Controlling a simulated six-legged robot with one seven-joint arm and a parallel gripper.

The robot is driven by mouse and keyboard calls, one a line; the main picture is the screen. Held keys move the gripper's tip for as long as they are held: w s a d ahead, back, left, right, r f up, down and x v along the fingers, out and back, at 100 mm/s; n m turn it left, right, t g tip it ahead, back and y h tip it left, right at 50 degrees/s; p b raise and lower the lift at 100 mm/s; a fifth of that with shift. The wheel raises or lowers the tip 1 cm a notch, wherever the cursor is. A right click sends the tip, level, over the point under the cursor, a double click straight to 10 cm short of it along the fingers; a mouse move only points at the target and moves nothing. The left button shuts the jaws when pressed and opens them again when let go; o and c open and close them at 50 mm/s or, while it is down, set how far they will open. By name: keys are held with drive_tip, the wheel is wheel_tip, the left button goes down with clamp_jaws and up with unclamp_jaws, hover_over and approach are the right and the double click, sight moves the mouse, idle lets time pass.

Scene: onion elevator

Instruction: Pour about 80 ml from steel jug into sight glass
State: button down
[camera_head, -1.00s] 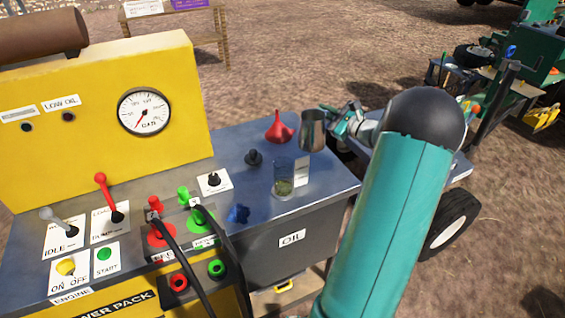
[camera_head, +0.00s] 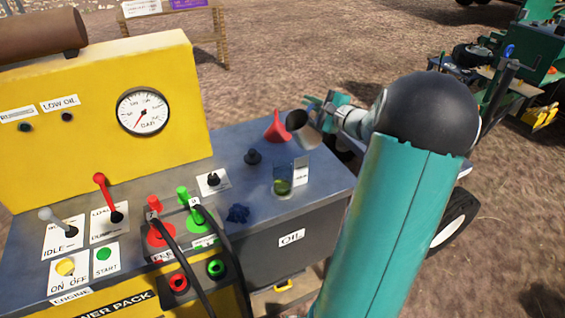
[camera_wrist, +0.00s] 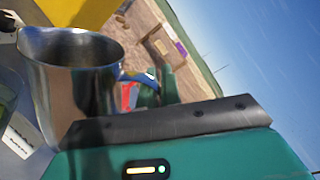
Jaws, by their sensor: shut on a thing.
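I cannot make out a stream between jug and glass.
A red funnel (camera_head: 276,129) is close to the jug's left side; I cannot tell whether they touch. A black knob (camera_head: 253,157) and a crumpled blue rag (camera_head: 238,213) are left of the glass. Levers and hoses crowd the bench's left. The yellow gauge panel (camera_head: 95,110) stands behind.

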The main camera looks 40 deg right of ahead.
sight(293, 112)
drive_tip(key=shift+a+r+n, duration=0.4)
drive_tip(key=shift+a+r, duration=0.05)
drive_tip(key=shift+a, duration=0.05)
drive_tip(key=shift+a+n, duration=0.9)
drive_tip(key=shift+n, duration=0.2)
drive_tip(key=shift+a+f+n, duration=0.15)
drive_tip(key=shift+a+n, duration=0.7)
drive_tip(key=shift+n, duration=0.35)
drive_tip(key=shift+a, duration=0.15)
drive_tip(key=shift+w+a+f+n+h, duration=0.1)
drive_tip(key=shift+a+f+n+h, duration=0.1)
drive_tip(key=shift+a+n, duration=0.4)
drive_tip(key=shift+a+f+n+h, duration=0.15)
drive_tip(key=shift+a+n, duration=0.25)
drive_tip(key=shift+n, duration=0.3)
drive_tip(key=shift+d, duration=0.25)
drive_tip(key=shift+a+f+n, duration=0.25)
drive_tip(key=shift+a+n, duration=0.15)
drive_tip(key=shift+n, duration=0.2)
drive_tip(key=shift+a+r+n, duration=0.2)
drive_tip(key=shift+a+n, duration=0.45)
drive_tip(key=shift+n, duration=0.05)
idle(0.6)
